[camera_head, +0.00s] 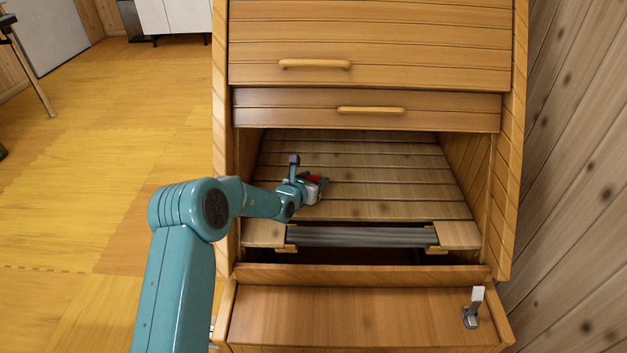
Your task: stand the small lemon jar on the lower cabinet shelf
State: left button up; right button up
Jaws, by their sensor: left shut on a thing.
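The cabinet's open compartment holds a slatted wooden shelf (395,190). My left gripper (318,187) reaches into this opening, over the left part of the shelf. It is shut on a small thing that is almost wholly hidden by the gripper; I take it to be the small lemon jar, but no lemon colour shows. A little red and pale grey shows at the jaws. I cannot tell whether the held thing touches the shelf. My right gripper is not in view.
A closed drawer (370,121) and panel (370,70) are above the opening. A grey slatted strip (362,236) crosses the shelf's front. A small grey and white fixture (472,306) stands on the front ledge (350,315). The shelf's middle and right are clear.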

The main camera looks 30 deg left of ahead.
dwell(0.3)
pick_arm(q)
jog(key=o, duration=1.3)
jog(key=shift+f, duration=0.1)
jog(key=shift+s, duration=0.1)
jog(key=shift+p+v, duration=0.8)
jog(key=shift+v, duration=0.4)
jog(key=shift+p+v, duration=1.55)
jog(key=shift+v, duration=1.15)
